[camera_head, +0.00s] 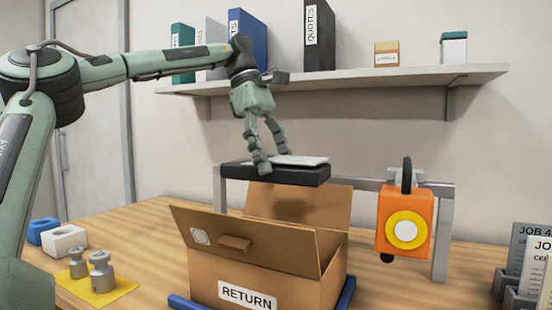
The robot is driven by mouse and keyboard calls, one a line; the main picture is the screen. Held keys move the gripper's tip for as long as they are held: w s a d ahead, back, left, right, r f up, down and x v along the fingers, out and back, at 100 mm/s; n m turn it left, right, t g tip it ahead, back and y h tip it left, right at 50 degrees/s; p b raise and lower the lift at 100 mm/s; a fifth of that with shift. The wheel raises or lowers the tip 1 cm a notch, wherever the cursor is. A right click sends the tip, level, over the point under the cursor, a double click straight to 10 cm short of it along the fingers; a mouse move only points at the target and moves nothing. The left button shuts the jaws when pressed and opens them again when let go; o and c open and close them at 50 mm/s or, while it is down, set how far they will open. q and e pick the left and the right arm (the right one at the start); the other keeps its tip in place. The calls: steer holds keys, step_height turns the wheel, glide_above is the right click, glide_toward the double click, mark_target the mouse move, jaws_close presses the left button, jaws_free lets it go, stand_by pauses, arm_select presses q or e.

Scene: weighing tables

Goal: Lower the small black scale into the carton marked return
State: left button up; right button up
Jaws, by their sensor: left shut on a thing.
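The small black scale (290,176) has a pale plate on top and hangs level in the air above the carton. My left gripper (268,160) points down and is shut on the scale at its left part. The carton marked return (312,289) stands open on the table, with its "RETURN" label on the front and flaps raised at front and back. The scale is apart from the carton, over its rear part. The carton's inside is mostly hidden by the front flap. My right gripper is not in view.
An orange device (390,238) with a yellow dial hangs from a grey metal frame (444,235) right of the carton. Metal weights (102,275) stand on a yellow mat at the left. A shelf (350,83) with binders runs above. Card holders stand at the right edge.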

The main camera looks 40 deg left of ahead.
arm_select(q)
steer(key=shift+d+f, duration=0.1)
steer(key=shift+d, duration=0.05)
steer(key=shift+f, duration=1.8)
step_height(320, 180, down, 14)
steer(key=b, duration=0.3)
steer(key=shift+r, duration=0.25)
step_height(320, 180, down, 2)
steer(key=shift+f+b, duration=0.1)
steer(key=shift+b, duration=0.65)
steer(key=shift+f+b, duration=0.3)
steer(key=shift+f, duration=0.25)
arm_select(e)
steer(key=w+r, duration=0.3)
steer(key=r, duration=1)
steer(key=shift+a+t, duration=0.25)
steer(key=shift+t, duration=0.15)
